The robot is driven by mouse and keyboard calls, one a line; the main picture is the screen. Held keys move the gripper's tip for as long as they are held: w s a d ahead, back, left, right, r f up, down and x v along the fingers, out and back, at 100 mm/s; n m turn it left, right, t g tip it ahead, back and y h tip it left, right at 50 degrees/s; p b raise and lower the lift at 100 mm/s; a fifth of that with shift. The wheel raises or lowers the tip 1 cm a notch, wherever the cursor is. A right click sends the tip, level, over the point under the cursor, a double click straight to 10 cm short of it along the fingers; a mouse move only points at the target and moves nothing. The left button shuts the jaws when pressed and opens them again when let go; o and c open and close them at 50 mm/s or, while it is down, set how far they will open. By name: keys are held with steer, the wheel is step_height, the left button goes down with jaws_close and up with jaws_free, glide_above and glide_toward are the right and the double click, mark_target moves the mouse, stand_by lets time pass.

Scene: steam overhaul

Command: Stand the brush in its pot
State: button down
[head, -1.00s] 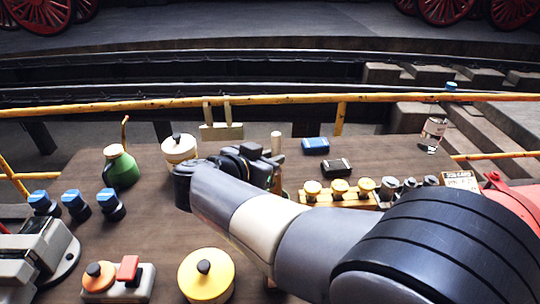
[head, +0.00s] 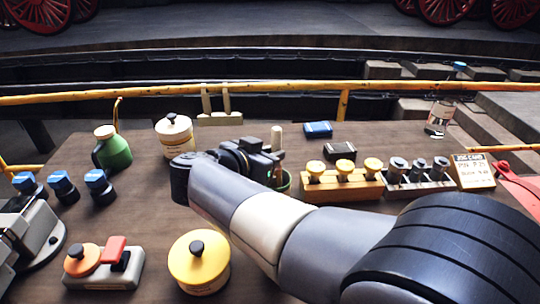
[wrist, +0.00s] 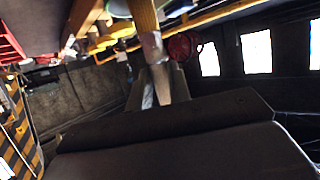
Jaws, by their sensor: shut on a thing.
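The brush has a pale wooden handle (head: 277,137) that stands nearly upright above my gripper (head: 268,165). My gripper is shut on the brush, and in the wrist view its fingers (wrist: 160,84) meet at the brush (wrist: 146,14). A green round pot (head: 287,181) stands just right of and below the gripper, partly hidden behind it. The brush's lower end is hidden by the gripper, so I cannot tell whether it is inside the pot or above it.
A wooden block with yellow-topped pieces (head: 342,188) stands close right of the pot, with a dark-topped rack (head: 420,188) beyond it. A cream lidded jar (head: 175,137) and green bottle (head: 113,150) stand left. A yellow lidded tin (head: 199,264) is in front.

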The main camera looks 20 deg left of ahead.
steer(key=shift+f, duration=0.15)
steer(key=c, duration=1.2)
jaws_free()
steer(key=shift+c, duration=0.2)
steer(key=b+v, duration=0.1)
steer(key=v, duration=1)
steer(key=shift+w+f, duration=0.1)
steer(key=shift+w, duration=0.05)
steer(key=x, duration=0.3)
steer(key=p+x, duration=0.1)
steer(key=x, duration=0.3)
steer(key=r+p+x, duration=0.1)
steer(key=x, duration=0.2)
steer(key=shift+w+d+f, duration=0.1)
steer(key=shift+w, duration=0.3)
steer(key=shift+s+r+p, duration=0.1)
steer(key=shift+r+p, duration=0.5)
steer(key=shift+p, duration=0.25)
